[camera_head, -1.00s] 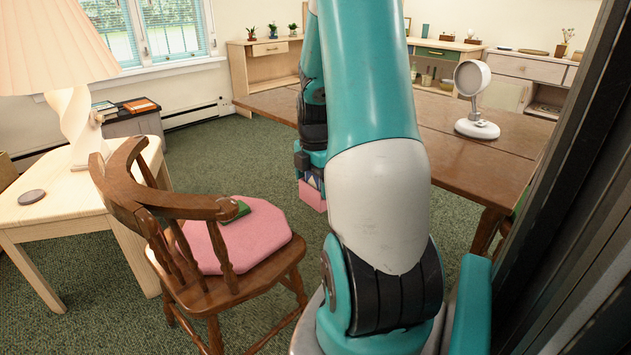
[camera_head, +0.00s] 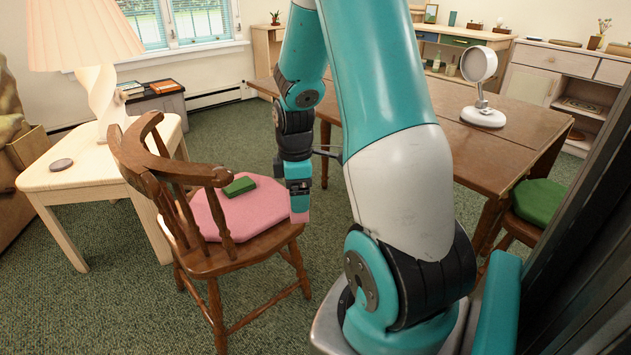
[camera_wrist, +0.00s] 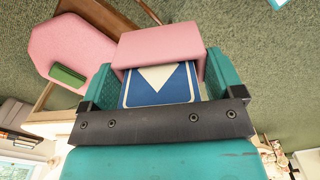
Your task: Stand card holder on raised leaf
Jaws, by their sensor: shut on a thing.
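My gripper (camera_head: 300,190) points down, low beside the front edge of the chair. It is shut on the card holder, a pink box (camera_head: 299,216) at its tip, mostly hidden by the gripper in the head view. In the wrist view the pink card holder (camera_wrist: 160,45) sits between the teal fingers of my gripper (camera_wrist: 158,76). A blue card face with a white pattern (camera_wrist: 130,95) shows at its near side. The brown wooden table (camera_head: 430,165), with seams across its top, stands to the right of my gripper. Part of it is hidden behind my arm.
A wooden chair (camera_head: 236,252) with a pink cushion (camera_head: 263,212) and a green box (camera_head: 239,186) on it is close left. A white round-headed lamp (camera_head: 482,115) stands on the table. A green-cushioned seat (camera_head: 540,200) is at the right. Green carpet lies between.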

